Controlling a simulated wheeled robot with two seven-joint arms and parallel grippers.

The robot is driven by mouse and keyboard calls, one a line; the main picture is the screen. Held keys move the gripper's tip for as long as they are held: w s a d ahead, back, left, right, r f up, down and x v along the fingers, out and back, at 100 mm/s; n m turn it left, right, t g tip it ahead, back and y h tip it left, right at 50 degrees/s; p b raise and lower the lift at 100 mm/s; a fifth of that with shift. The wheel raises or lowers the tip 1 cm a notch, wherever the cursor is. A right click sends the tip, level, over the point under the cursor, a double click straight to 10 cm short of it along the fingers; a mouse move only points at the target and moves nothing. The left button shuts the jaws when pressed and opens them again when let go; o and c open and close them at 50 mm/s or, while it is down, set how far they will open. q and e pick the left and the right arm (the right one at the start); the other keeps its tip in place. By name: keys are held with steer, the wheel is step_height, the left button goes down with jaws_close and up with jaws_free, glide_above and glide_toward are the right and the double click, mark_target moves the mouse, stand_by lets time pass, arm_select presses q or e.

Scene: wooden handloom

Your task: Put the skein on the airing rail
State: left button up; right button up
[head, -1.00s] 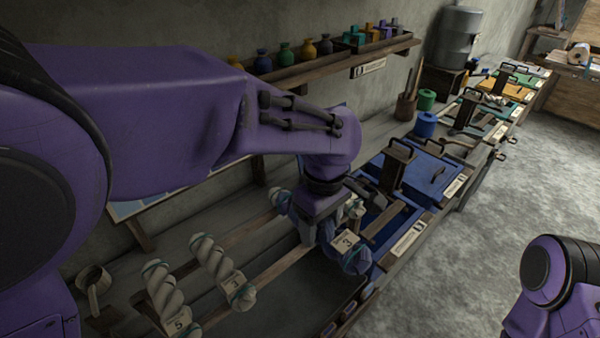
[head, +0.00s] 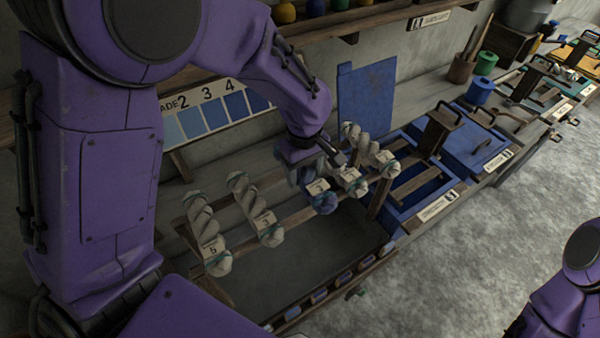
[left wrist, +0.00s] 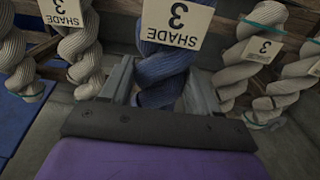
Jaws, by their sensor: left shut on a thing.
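The blue skein (head: 324,204) is twisted and carries a tag reading SHADE 3. My left gripper (head: 312,174) is shut on it, with one finger on each side in the left wrist view, where the skein (left wrist: 163,72) is upright. It is at the wooden airing rail (head: 292,219), between white skeins. White skeins (head: 205,222), (head: 262,225) hang to its left and others (head: 352,181), (head: 382,160) to its right. I cannot tell whether the blue skein rests on the bars. My right gripper is outside the frame; only its arm shows at lower right.
A blue vat (head: 415,192) with a lidded blue box (head: 470,140) beyond stands right of the rail. A shade chart (head: 215,112) is on the wall behind. Neighbouring skeins are close on both sides. Grey floor (head: 500,240) is clear at right.

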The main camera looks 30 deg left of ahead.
arm_select(q)
steer(key=shift+w+a+f, duration=0.1)
steer(key=shift+a+f, duration=0.5)
steer(key=shift+f, duration=0.05)
steer(key=f, duration=0.2)
steer(key=f+p, duration=0.1)
steer(key=f, duration=0.1)
steer(key=shift+w+a+p, duration=0.1)
steer(key=shift+a+p, duration=0.2)
steer(key=shift+a, duration=0.1)
steer(key=shift+f, duration=0.1)
steer(key=o, duration=1.2)
steer(key=shift+c, duration=0.2)
step_height(320, 180, up, 12)
steer(key=shift+f+b, duration=0.25)
steer(key=shift+b, duration=0.75)
steer(key=shift+r, duration=0.35)
